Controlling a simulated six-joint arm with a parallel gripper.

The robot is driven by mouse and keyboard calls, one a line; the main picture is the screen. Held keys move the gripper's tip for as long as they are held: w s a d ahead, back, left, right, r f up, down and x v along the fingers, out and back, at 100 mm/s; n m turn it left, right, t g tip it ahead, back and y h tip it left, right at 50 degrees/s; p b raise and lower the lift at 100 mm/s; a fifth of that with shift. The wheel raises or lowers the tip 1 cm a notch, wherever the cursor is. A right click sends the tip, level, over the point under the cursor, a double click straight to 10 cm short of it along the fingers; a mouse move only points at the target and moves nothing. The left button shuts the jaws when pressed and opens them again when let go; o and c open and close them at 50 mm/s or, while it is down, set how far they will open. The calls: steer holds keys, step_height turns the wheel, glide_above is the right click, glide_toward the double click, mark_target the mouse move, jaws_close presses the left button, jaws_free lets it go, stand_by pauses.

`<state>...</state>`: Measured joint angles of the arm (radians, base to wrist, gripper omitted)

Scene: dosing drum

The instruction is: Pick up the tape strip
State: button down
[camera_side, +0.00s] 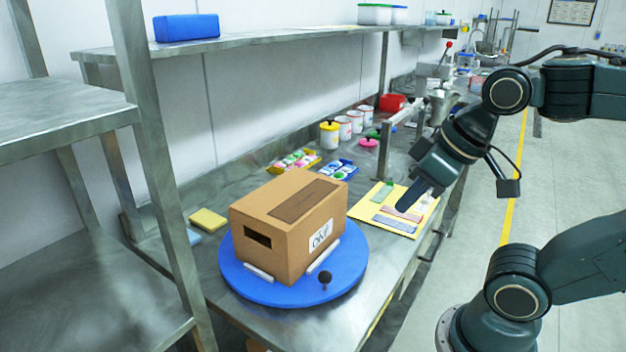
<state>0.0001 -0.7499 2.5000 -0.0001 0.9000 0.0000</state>
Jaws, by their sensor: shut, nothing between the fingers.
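Several coloured strips lie on a yellow board (366,209) on the steel bench: a green strip (383,192), a mauve strip (400,213), a blue-grey strip (394,223) and a pale one at the right, partly behind my gripper. I cannot tell which of them is the tape strip. My gripper (403,207) is shut and empty, tilted down to the left, with its tips over the mauve strip. From this angle I cannot tell whether the tips touch it. A brown cardboard box (272,222) with a darker brown band on its top stands on a blue turntable (347,268).
A yellow sponge (208,220), a yellow tray (293,161), a blue tray (332,170) and several tins stand behind. A metal stand (405,125) is near the arm. A steel rack fills the left.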

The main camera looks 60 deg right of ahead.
stand_by(0.4)
steer(key=c, duration=1.6)
jaws_free()
